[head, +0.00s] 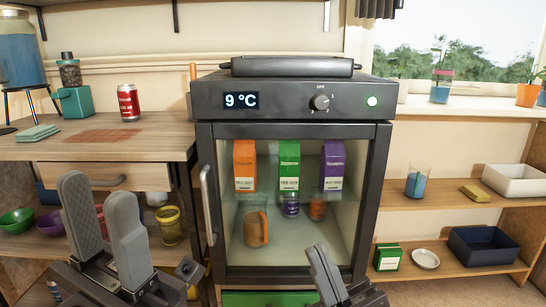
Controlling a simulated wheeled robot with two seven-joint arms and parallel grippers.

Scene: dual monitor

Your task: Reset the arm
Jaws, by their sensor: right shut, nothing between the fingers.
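My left gripper (101,200) is at the lower left in the head view, in front of the wooden counter's lower shelves. Its two grey fingers point up and stand apart with nothing seen between them. My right gripper (320,262) is at the bottom centre, in front of the lower part of the fridge. Its fingers are together and hold nothing. The lower parts of both grippers are cut off by the picture's bottom edge.
A small glass-door fridge (384,190), door shut, holds cartons and cups. A wooden counter (165,140) with a red can (128,103) is on the left. Shelves (450,197) with a glass, trays and a green box (387,257) are on the right.

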